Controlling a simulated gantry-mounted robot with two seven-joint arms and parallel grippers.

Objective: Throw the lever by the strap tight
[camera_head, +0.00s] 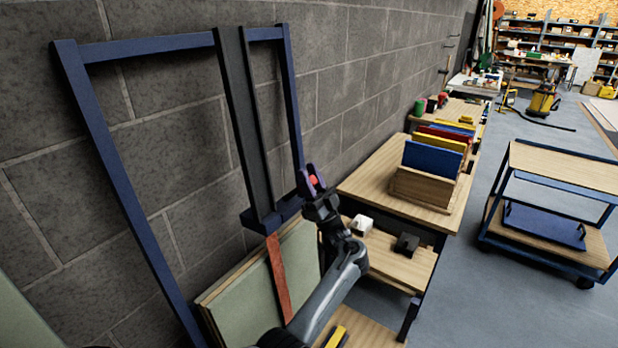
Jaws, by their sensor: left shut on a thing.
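A tall blue frame (105,150) stands against the block wall, with a dark upright bar (244,115) down its middle. A red-orange strap (279,280) runs down from the foot of this bar, across the front of pale green panels (250,290). My left gripper (312,180) is at the lower right of the frame, beside the bar's foot. Its fingers are shut on a small red piece (313,181), which looks like the end of the lever. The rest of the lever is hidden by the gripper. My right gripper is not in view.
A wooden bench (360,185) on the right holds a rack of coloured panels (432,160). A white block (361,225) and a black block (407,244) sit on its lower shelf. A cart (560,165) stands further right, with open grey floor between.

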